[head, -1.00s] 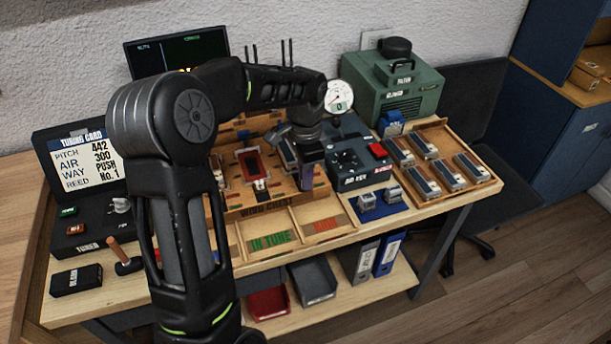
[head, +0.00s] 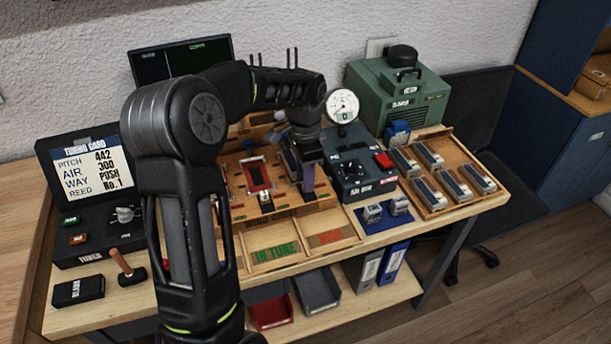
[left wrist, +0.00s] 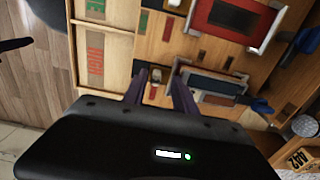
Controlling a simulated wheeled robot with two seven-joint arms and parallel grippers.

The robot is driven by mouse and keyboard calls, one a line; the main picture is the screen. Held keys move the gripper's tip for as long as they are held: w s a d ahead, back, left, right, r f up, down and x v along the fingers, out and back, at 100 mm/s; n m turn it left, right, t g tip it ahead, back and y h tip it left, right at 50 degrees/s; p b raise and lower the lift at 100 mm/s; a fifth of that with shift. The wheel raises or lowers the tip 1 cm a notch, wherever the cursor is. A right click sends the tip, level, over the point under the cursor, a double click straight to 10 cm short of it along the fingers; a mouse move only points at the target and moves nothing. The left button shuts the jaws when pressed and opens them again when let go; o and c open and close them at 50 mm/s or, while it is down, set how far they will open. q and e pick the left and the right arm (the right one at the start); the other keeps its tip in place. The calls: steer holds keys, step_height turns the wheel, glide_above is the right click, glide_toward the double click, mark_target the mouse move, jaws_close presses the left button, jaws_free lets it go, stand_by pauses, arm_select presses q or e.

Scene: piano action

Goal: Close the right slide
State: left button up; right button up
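The wind chest (head: 245,192) is a wooden box on the bench, with a red-framed part (head: 258,175) in its middle. To the right of that part, a narrow blue-grey piece (head: 289,160), apparently the right slide, is partly hidden by my left arm. My left gripper (head: 308,187) points down at the chest's right front edge. In the left wrist view its two fingers (left wrist: 158,90) stand apart, with a small metal-and-wood tab (left wrist: 155,86) between them. I cannot tell whether they touch it. My right gripper is not in view.
A dark box with a red button (head: 382,160) and a round gauge (head: 342,106) stand close to the right of my left gripper. Open compartments (head: 290,262) lie in front of the chest. A wooden tray of grey blocks (head: 478,205) is farther right.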

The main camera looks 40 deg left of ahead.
arm_select(q)
step_height(320, 180, up, 8)
steer(key=shift+f+b, duration=0.1)
steer(key=shift+b, duration=0.3)
stand_by(0.3)
stand_by(0.4)
